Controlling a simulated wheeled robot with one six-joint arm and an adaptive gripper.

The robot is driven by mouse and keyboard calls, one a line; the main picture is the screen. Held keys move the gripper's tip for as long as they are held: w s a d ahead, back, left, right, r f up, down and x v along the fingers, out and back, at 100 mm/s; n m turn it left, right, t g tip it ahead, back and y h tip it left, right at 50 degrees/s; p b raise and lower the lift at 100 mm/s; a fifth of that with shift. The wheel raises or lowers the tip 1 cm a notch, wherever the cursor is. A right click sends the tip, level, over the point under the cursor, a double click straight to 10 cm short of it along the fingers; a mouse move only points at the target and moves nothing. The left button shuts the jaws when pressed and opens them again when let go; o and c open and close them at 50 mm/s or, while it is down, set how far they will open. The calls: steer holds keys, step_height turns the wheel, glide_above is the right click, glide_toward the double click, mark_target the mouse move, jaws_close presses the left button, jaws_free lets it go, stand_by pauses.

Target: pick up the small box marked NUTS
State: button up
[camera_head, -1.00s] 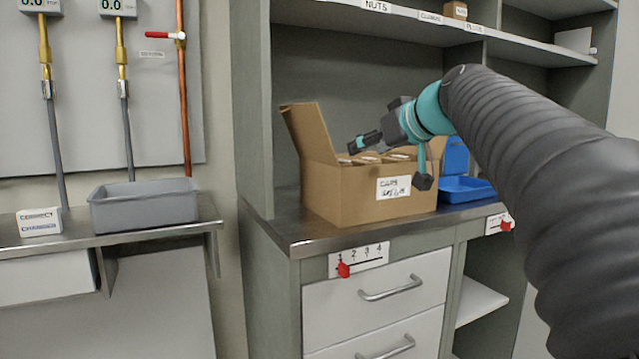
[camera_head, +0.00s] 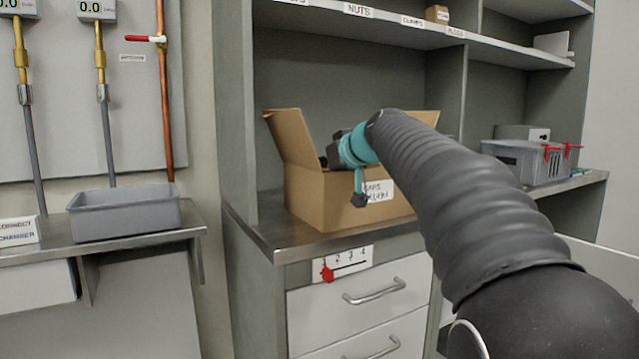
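An open cardboard box (camera_head: 308,202) stands on the metal counter with its flaps up. Handwriting on its front label is partly covered by my arm. My gripper (camera_head: 332,158) reaches down into the box's opening. No small box marked NUTS can be read inside the box from here. A shelf label reading NUTS (camera_head: 358,10) is on the upper shelf edge, and the shelf above it is largely out of frame.
A small brown box (camera_head: 437,14) sits on the upper shelf. A grey tray (camera_head: 125,212) is on the left bench, by a white sign. A grey bin with red clips (camera_head: 530,162) stands on the right counter. A drawer (camera_head: 360,300) is below the cardboard box.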

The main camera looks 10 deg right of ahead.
steer(key=shift+w, duration=0.15)
steer(key=shift+c, duration=0.2)
steer(key=c, duration=0.8)
steer(key=shift+c, duration=0.6)
steer(key=shift+r, duration=0.15)
